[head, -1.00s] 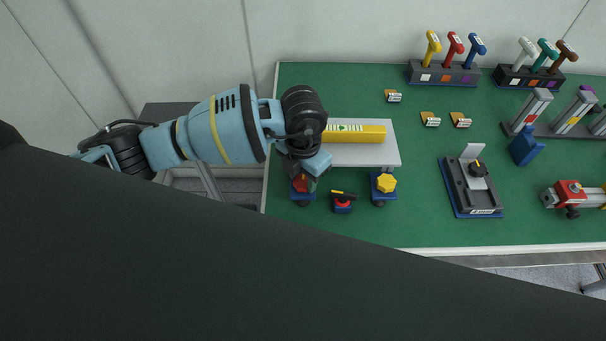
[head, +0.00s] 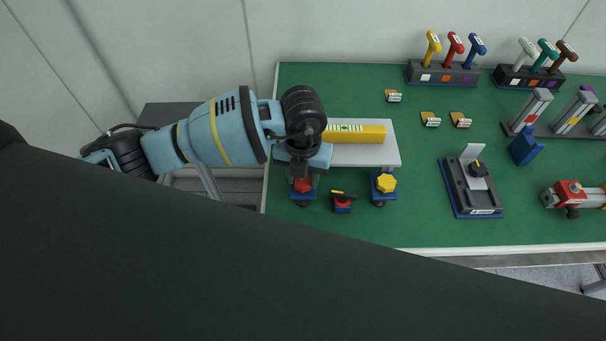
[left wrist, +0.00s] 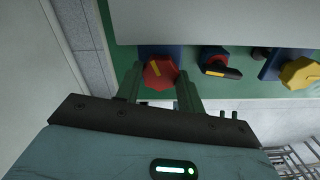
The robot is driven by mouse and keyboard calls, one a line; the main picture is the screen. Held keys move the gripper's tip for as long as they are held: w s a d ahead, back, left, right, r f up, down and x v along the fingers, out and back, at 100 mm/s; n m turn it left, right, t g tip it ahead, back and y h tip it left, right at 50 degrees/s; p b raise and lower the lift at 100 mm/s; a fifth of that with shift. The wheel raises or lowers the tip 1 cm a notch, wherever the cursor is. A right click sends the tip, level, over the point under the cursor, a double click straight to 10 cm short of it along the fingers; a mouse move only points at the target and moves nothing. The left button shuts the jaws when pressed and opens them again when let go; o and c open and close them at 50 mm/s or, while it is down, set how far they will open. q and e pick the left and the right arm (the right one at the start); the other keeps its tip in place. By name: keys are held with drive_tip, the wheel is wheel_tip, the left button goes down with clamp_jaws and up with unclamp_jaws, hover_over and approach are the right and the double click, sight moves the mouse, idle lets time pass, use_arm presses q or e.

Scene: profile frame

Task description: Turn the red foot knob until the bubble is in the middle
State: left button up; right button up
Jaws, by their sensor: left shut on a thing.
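The red foot knob (left wrist: 159,74) sits on a blue block at the left front corner of the grey plate (head: 365,155); it also shows in the head view (head: 302,186). My left gripper (left wrist: 160,88) has one finger on each side of the red knob and is shut on it. A yellow spirit level (head: 360,134) lies on the plate, partly hidden by my left arm. Its green vial (head: 345,128) shows, but the bubble is too small to place surely. A yellow foot knob (head: 384,182) stands at the right front corner. My right gripper is not in view.
A dark clamp fixture (head: 473,185) is further right on the green table (head: 425,220). Racks of coloured handles (head: 443,74) stand at the back.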

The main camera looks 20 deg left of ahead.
sight(303, 181)
use_arm(q)
drive_tip(key=o, duration=0.7)
drive_tip(key=shift+r, duration=0.1)
drive_tip(key=shift+r, duration=3.85)
